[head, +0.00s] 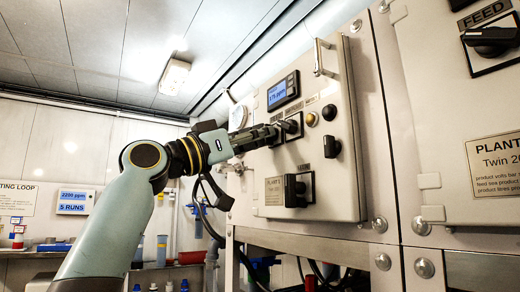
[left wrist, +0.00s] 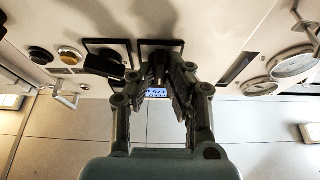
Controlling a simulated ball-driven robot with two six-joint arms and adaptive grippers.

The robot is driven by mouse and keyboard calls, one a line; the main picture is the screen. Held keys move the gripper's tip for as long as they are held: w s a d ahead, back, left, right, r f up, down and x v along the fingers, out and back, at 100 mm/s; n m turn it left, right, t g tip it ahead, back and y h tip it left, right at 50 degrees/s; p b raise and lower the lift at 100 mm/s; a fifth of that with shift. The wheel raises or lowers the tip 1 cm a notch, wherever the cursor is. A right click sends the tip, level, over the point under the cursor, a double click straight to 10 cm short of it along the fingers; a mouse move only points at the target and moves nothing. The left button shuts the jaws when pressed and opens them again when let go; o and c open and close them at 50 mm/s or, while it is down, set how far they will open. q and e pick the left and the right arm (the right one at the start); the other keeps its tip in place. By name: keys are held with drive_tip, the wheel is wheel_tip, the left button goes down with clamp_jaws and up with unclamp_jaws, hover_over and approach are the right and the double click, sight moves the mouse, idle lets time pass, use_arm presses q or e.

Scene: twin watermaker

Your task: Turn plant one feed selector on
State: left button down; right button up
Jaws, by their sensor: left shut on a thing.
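The plant one panel (head: 258,195) is a pale cabinet with a lit display (head: 283,92) on its front. My left gripper (head: 277,133) reaches in from the left and is shut on a dark selector knob (left wrist: 159,68) below the display. The label by this knob is too small to read surely, and the fingers hide most of it. In the left wrist view the gripper (left wrist: 160,80) has its fingers on both sides of the knob, in front of a black plate. A second selector (head: 293,126) is just right of the gripped one; it also shows in the left wrist view (left wrist: 105,64). My right gripper is out of view.
An amber lamp (head: 312,119), a black knob (head: 331,146) and a lower black selector (head: 297,190) sit close on the same panel. A handle (head: 320,57) juts out at the top. A second cabinet (head: 455,115) stands at the right. Gauges (left wrist: 293,63) show in the left wrist view.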

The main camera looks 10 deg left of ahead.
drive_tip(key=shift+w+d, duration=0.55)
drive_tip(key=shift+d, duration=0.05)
use_arm(q)
drive_tip(key=c, duration=1.4)
unclamp_jaws()
drive_tip(key=shift+o, duration=0.2)
drive_tip(key=v, duration=1.2)
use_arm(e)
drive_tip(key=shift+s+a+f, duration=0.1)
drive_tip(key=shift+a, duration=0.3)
use_arm(q)
drive_tip(key=shift+f, duration=0.1)
